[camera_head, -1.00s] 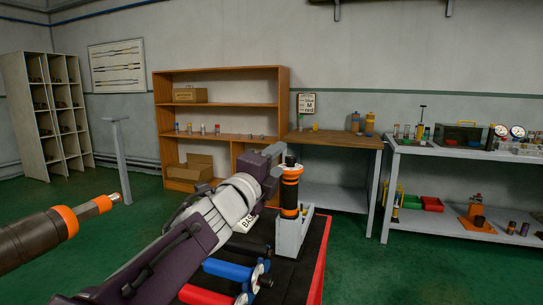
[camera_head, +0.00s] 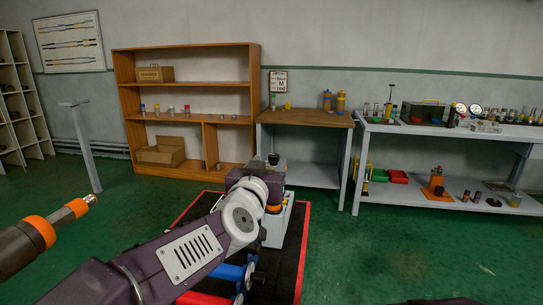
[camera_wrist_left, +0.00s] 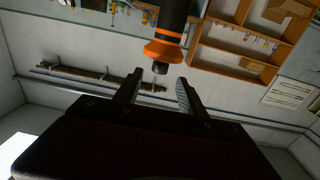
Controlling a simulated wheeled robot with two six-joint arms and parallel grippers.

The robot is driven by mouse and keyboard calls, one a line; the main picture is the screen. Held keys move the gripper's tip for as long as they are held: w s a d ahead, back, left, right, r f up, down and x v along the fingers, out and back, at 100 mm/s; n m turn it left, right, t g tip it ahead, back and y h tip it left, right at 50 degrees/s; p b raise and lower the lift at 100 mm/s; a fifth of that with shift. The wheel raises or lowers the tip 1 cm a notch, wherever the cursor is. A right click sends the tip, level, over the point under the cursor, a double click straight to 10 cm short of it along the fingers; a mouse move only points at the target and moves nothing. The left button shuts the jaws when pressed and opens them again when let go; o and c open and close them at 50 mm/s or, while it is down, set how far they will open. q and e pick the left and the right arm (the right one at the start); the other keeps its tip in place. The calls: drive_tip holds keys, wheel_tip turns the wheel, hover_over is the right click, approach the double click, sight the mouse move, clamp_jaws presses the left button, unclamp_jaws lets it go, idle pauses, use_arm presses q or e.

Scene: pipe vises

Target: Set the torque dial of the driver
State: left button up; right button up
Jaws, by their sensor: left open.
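An upright black-and-orange driver (camera_head: 275,197) stands in a pale holder (camera_head: 276,232) on the black, red-edged mat. My left wrist hides part of it in the head view. In the left wrist view, the driver (camera_wrist_left: 166,42) comes down from the top edge with an orange collar and a small dark end. My left gripper (camera_wrist_left: 158,84) is open and empty. Its fingertips point at the driver's small end, which appears between or just beyond them; I cannot tell the depth. No separate torque dial markings are readable. My right gripper is not in view.
A dark tool with orange rings and a copper tip (camera_head: 38,235) is close at the left. Blue (camera_head: 228,271) and red pieces lie below my arm. A wooden shelf (camera_head: 186,83), a bench (camera_head: 305,118) and a grey table (camera_head: 450,130) stand behind. Green floor is clear at right.

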sight(274, 155)
use_arm(q)
drive_tip(key=x, duration=0.6)
drive_tip(key=shift+w, duration=0.1)
clamp_jaws()
drive_tip(key=m+h+b, duration=0.1)
drive_tip(key=b, duration=0.3)
drive_tip(key=m+g+h+b, duration=0.1)
drive_tip(key=h+b, duration=0.1)
drive_tip(key=b, duration=0.2)
drive_tip(key=f+m+h+b, duration=0.1)
drive_tip(key=h+b, duration=0.1)
drive_tip(key=b, duration=0.3)
drive_tip(key=shift+w+a+f+g, duration=0.1)
drive_tip(key=shift+w+g, duration=0.05)
drive_tip(key=shift+g, duration=0.25)
drive_tip(key=shift+r+m+g+h, duration=0.3)
drive_tip(key=shift+m+g+h, duration=0.1)
drive_tip(key=shift+m+h, duration=0.15)
drive_tip(key=shift+r+m+g+h+p, duration=0.35)
drive_tip(key=shift+m+g+h+p, duration=0.3)
drive_tip(key=shift+m+h, duration=0.25)
drive_tip(key=m+g+h+p, duration=0.3)
drive_tip(key=g+p, duration=0.1)
drive_tip(key=p, duration=0.1)
drive_tip(key=shift+r+h, duration=0.15)
drive_tip(key=shift+h, duration=0.1)
drive_tip(key=shift+f+m+g+h+p, duration=0.25)
drive_tip(key=shift+m+g+h+p, duration=0.25)
drive_tip(key=shift+m+g+p, duration=0.4)
